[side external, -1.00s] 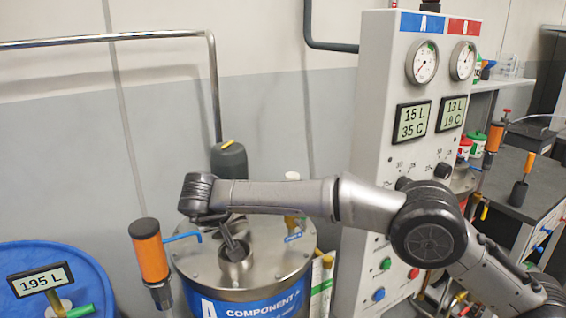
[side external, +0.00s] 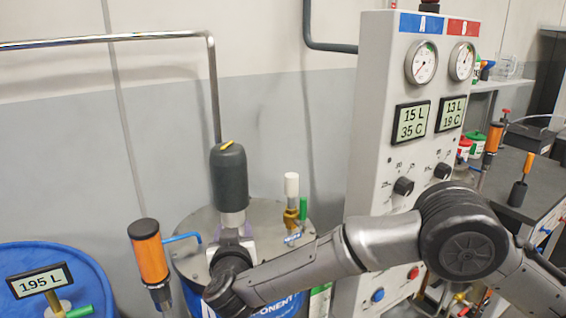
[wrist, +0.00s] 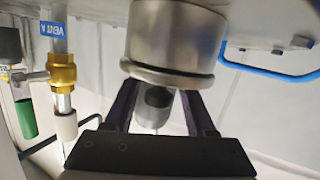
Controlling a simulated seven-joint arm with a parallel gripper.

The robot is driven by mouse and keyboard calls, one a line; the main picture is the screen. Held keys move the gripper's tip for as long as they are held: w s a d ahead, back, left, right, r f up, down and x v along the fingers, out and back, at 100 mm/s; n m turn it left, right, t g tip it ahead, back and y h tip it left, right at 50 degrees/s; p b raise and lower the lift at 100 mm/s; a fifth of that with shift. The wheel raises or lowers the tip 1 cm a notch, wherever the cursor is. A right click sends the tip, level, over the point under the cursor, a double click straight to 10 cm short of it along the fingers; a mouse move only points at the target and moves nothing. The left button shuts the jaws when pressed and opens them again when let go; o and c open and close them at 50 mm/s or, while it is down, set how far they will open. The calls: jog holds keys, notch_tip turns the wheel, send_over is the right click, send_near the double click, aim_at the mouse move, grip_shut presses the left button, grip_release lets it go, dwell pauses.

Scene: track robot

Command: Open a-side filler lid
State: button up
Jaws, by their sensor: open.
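The A-side tank (side external: 187,262) has a steel top. Its filler neck and lid, a round steel cylinder (wrist: 175,40) with a rim, fill the upper middle of the wrist view, which looks upside down. In the side view they are hidden behind my gripper (side external: 235,243). In the wrist view my gripper (wrist: 160,90) is open, its two dark fingers spread toward either side of the cylinder. The cylinder covers the fingertips, so I cannot tell whether they touch it. The lid looks closed, though its far side is hidden.
A dark motor (side external: 228,175) rises behind my gripper. A brass vent valve (side external: 291,217) with a white top stands to its right. The control cabinet (side external: 375,150) stands at right.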

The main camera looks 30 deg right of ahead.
jog(key=shift+s+f+m+t+h, duration=0.15)
jog(key=shift+f+m+t+h, duration=0.05)
jog(key=shift+t, duration=0.4)
jog(key=shift+s+f+m+t+h, duration=0.15)
jog(key=shift+m+t+h, duration=0.05)
jog(key=shift+t, duration=0.4)
jog(key=v, duration=1.4)
jog(key=w+d+r+y, duration=0.3)
jog(key=w+d+r, duration=0.1)
jog(key=d+r, duration=0.3)
jog(key=w+d+r+n+y, duration=0.1)
jog(key=w+d+r+y, duration=0.2)
jog(key=d+r, duration=0.4)
jog(key=shift+w+r+n+y, duration=0.3)
jog(key=shift+w+r, duration=0.35)
jog(key=shift+r, duration=0.3)
jog(key=shift+a, duration=0.1)
